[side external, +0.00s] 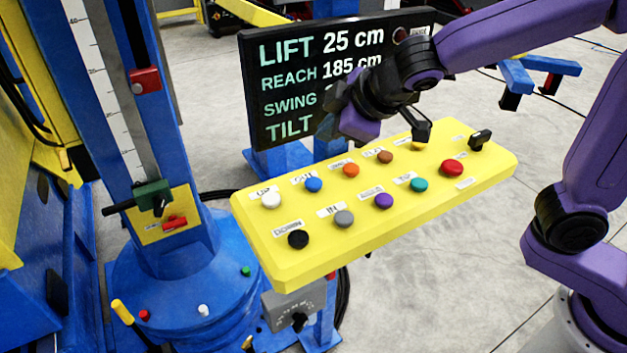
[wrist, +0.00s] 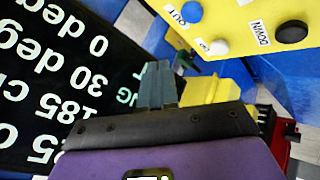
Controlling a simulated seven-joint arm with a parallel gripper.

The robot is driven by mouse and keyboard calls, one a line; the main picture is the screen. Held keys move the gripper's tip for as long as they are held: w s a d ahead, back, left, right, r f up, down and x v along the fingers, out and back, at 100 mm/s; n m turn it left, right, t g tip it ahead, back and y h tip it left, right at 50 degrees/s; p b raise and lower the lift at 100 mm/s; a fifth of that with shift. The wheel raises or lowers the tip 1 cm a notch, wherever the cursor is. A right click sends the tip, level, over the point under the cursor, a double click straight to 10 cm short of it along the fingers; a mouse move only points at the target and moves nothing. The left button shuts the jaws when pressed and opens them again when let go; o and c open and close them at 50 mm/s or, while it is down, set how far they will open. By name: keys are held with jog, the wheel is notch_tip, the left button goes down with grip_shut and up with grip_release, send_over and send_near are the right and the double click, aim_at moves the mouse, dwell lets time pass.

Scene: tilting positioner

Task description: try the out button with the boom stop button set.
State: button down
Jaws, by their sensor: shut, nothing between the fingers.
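The out button is the blue one (side external: 313,185) in the top row of the yellow panel (side external: 300,262); in the wrist view it (wrist: 191,11) sits beside its OUT label. A larger red button (side external: 452,167) is at the panel's right end; its label is unreadable, and I cannot tell whether it is the boom stop button or pressed in. My gripper (side external: 326,127) is shut and empty, above and behind the panel's far edge, in front of the display (side external: 262,100). Its shut fingers show in the wrist view (wrist: 158,75), apart from the buttons.
The display reads LIFT 25 cm and REACH 185 cm; the wrist view shows 30 deg and 0 deg. White (side external: 271,200), orange (side external: 351,170), grey (side external: 344,218) and black (side external: 298,239) buttons are near the out button. A blue column (side external: 160,110) stands left.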

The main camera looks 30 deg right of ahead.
aim_at(316, 185)
jog(key=shift+w+a+r+t, duration=0.4)
jog(key=shift+w+a+r, duration=0.25)
jog(key=shift+a, duration=0.25)
jog(key=shift+f, duration=0.15)
jog(key=shift+f, duration=4.35)
jog(key=shift+f, duration=0.15)
jog(key=shift+f, duration=0.25)
jog(key=shift+f, duration=0.45)
dwell(0.4)
jog(key=shift+r, duration=0.9)
